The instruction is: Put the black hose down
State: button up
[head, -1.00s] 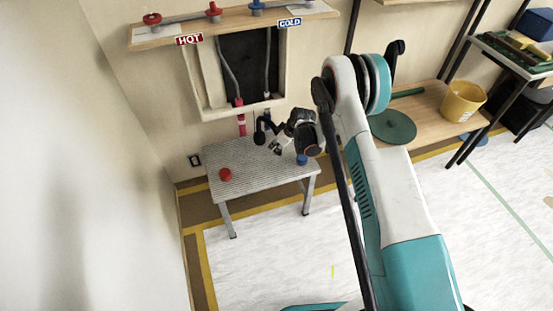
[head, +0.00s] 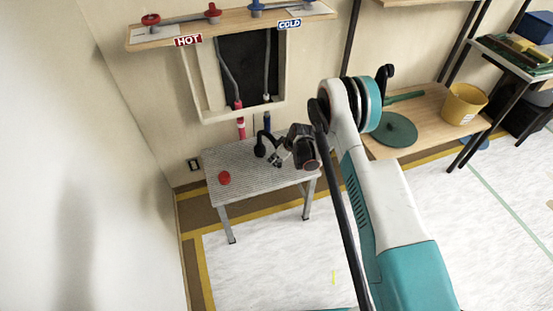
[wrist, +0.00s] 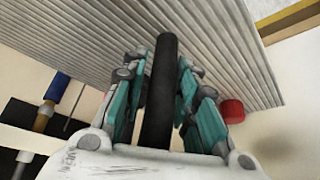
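The black hose (head: 261,146) is a short curved tube at the back middle of the grey slatted table (head: 235,190), under the wall opening. My gripper (head: 276,159) is at the hose, just to its right in the head view. In the wrist view, the black hose (wrist: 163,85) runs between the teal fingers of my gripper (wrist: 164,68), with the fingertips close on both sides. I take it as held. Behind it is the slatted table top (wrist: 220,50). The head view does not clearly show whether the hose touches the table.
A red cap (head: 224,178) sits on the table's left side. A red pipe end (head: 241,128) and a blue one (head: 267,122) hang at the wall behind. A wooden shelf with valves (head: 230,22) is above. A bench with a green disc (head: 394,130) stands right.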

dwell(0.3)
jog(key=p+v, duration=0.4)
jog(key=v, duration=0.8)
jog(key=shift+r, duration=0.2)
jog(key=s+d+r+m+t+h, duration=0.1)
jog(key=s+d+r+m, duration=0.15)
jog(key=r, duration=0.85)
jog(key=s+d+r+m, duration=0.1)
jog(key=s+r, duration=0.3)
jog(key=r, duration=0.7)
jog(key=s+d+r+m+t+h, duration=0.1)
jog(key=s+d+r, duration=0.15)
jog(key=r, duration=0.75)
jog(key=s+d+r+m+h, duration=0.1)
jog(key=s+r, duration=0.4)
jog(key=s, duration=0.3)
jog(key=s+d+r+m, duration=0.2)
jog(key=s+r, duration=0.3)
jog(key=s, duration=0.2)
jog(key=s+d+m+t+h, duration=0.1)
jog(key=s+d+m, duration=0.1)
jog(key=s, duration=1.1)
jog(key=shift+s+d+f+t, duration=0.25)
jog(key=shift+s+f+t, duration=0.05)
jog(key=shift+s+t, duration=0.1)
